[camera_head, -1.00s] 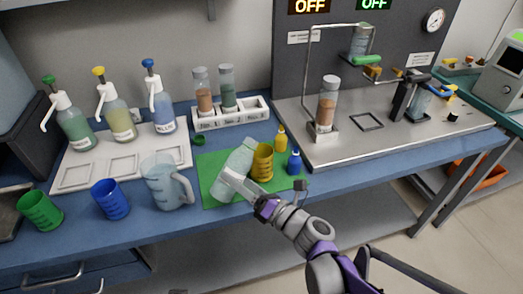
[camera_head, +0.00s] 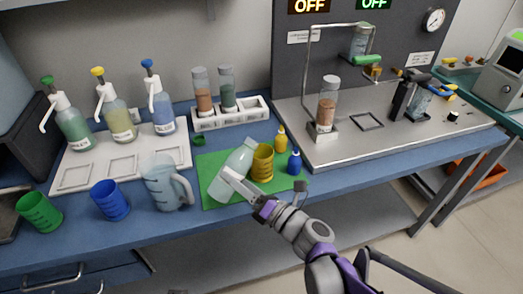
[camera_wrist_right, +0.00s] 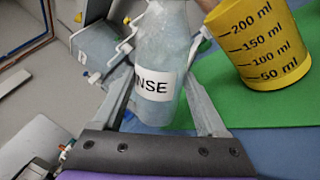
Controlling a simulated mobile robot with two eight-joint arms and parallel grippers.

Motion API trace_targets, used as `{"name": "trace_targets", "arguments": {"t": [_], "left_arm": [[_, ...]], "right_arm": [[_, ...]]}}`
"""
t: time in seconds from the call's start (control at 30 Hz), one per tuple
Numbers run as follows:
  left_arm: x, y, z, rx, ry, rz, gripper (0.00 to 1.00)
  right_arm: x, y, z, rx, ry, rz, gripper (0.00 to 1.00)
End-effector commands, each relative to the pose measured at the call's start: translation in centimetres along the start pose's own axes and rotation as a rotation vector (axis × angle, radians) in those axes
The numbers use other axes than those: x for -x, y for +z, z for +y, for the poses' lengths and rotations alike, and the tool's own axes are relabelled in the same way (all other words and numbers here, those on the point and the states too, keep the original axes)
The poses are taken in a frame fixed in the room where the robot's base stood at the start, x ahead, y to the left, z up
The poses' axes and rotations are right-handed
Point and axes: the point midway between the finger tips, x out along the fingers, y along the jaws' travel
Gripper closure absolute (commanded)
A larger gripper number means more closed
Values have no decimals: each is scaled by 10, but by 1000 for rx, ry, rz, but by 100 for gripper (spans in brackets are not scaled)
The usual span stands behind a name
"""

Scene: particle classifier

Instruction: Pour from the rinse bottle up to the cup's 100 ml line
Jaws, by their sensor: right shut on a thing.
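The pale rinse bottle (camera_head: 233,171) is tilted, its upper end leaning right toward the yellow cup (camera_head: 262,164). My right gripper (camera_head: 233,179) is shut around the bottle. In the right wrist view the bottle (camera_wrist_right: 160,50) sits between the two fingers, with a label partly reading "NSE". The yellow cup (camera_wrist_right: 262,45) stands upright on the green mat (camera_head: 213,159), right beside the bottle, with 50, 100, 150 and 200 ml lines on its outside. The liquid level inside the cup cannot be seen, and no stream is visible. My left gripper is not in view.
A yellow dropper bottle (camera_head: 281,139) and a blue dropper bottle (camera_head: 294,162) stand just right of the cup. A clear jug (camera_head: 165,187), a blue cup (camera_head: 110,201) and a green cup (camera_head: 39,212) stand left of the mat. A white vial rack (camera_head: 232,115) is behind.

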Motion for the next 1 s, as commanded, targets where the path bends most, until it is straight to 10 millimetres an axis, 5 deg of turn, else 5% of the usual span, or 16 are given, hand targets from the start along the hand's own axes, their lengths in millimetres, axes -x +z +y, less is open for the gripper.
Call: {"name": "trace_targets", "arguments": {"t": [1.0], "left_arm": [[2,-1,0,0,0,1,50]], "right_arm": [[3,1,8,-82,0,-14,100]]}}
